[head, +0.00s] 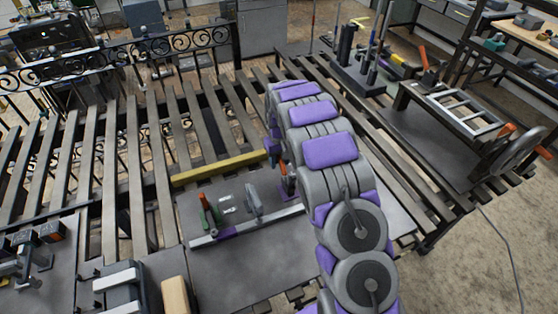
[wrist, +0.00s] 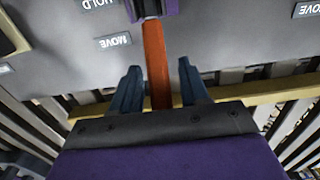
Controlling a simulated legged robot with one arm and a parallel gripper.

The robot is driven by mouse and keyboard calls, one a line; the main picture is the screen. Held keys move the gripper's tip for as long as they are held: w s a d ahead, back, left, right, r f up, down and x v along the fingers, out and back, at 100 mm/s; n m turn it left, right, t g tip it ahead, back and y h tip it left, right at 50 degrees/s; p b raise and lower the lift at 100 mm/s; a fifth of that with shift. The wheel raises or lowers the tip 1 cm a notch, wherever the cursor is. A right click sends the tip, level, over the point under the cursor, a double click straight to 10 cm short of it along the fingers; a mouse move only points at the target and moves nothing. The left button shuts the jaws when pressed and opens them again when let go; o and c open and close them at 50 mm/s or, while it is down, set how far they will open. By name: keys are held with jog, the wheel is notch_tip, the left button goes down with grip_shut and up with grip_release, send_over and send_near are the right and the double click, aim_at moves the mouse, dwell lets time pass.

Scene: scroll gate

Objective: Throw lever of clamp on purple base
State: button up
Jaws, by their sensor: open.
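In the wrist view an orange lever (wrist: 156,55) runs from a purple base (wrist: 168,8) at the top edge down between the two dark blue fingers of my gripper (wrist: 160,78). The gripper is open, with a finger on each side and gaps to the lever.
A grey plate (head: 245,268) carries the clamps, with "HOLD" and "MOVE" labels in the wrist view. A yellow bar (head: 219,169) lies behind them. The scroll gate (head: 60,70) stands at the back left. Slatted tables surround the plate, and the plate's front is mostly clear.

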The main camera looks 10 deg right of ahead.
jog(key=shift+d, duration=0.1)
jog(key=shift+a, duration=0.25)
jog(key=c, duration=0.4)
jog(key=shift+d, duration=0.1)
grip_shut()
